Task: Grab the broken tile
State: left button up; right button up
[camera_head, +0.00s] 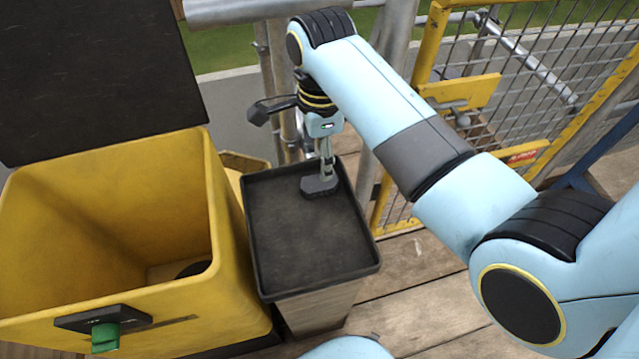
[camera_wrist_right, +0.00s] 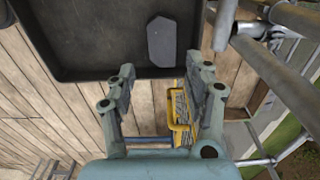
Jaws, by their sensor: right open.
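The broken tile (camera_head: 320,187) is a small dark grey slab with an angled end. It lies on the black tray (camera_head: 300,272), near the tray's far edge. In the right wrist view the tile (camera_wrist_right: 161,41) lies flat, beyond my fingertips and roughly in line with the space between them. My right gripper (camera_head: 326,158) points down over the far part of the tray, just by the tile. In its wrist view the right gripper (camera_wrist_right: 160,88) is open, with nothing between the fingers. My left gripper is out of view.
A yellow box (camera_head: 232,230) with a raised dark lid (camera_head: 95,70) and green latch (camera_head: 105,337) stands left of the tray. A metal post (camera_head: 275,80) and yellow mesh gate (camera_head: 545,50) stand behind and right. Plank floor (camera_head: 420,262) surrounds the tray's stand.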

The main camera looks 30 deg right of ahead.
aim_at(320, 183)
notch_tip(320, 183, down, 8)
jog(key=shift+w+b, duration=0.15)
jog(key=shift+b, duration=0.4)
jog(key=c, duration=1)
